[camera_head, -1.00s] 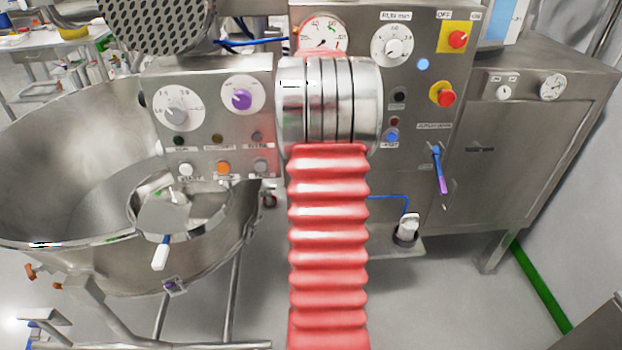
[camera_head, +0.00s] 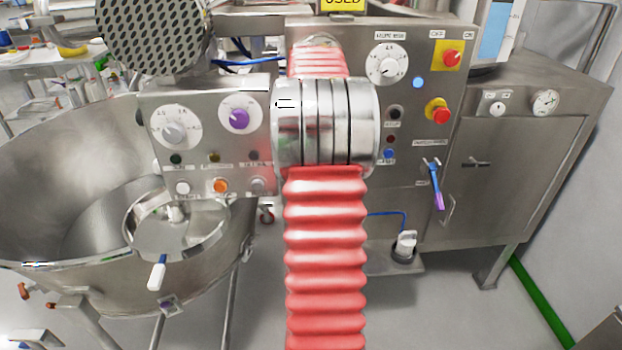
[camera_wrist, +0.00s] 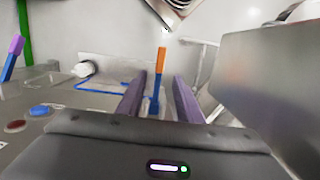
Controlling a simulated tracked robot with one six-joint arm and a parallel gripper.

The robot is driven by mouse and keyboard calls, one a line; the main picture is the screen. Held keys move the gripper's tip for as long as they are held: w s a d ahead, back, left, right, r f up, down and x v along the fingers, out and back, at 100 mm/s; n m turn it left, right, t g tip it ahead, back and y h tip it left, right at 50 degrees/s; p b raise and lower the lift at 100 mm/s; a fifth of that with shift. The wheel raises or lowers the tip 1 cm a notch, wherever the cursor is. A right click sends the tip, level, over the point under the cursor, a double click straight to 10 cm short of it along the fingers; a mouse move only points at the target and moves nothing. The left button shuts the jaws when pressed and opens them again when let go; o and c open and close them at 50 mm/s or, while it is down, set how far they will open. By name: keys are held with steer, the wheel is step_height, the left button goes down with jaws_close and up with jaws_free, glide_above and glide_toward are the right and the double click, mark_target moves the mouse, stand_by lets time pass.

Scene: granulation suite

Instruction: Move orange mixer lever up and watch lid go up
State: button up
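The wrist view shows the orange-tipped lever (camera_wrist: 161,62) with a blue shaft, upright in the gap between the two purple fingers of my gripper (camera_wrist: 160,78). My gripper is open, with space on both sides of the lever; I cannot tell how deep the lever sits between the fingers. In the head view my arm with its red ribbed sleeve covers the middle, and neither the orange lever nor my gripper shows. I cannot make out the mixer lid for certain.
A purple-tipped blue lever (camera_head: 436,190) is on the steel control panel (camera_head: 455,40), also in the wrist view (camera_wrist: 13,55). Red stop buttons (camera_head: 437,110) are above it. A large steel bowl (camera_head: 50,170) stands at left. A steel cabinet (camera_head: 500,150) stands at right.

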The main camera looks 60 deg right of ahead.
steer(key=shift+w+d+r, duration=0.1)
steer(key=shift+r, duration=1.05)
steer(key=shift+w+d+r, duration=0.1)
steer(key=shift+r, duration=1)
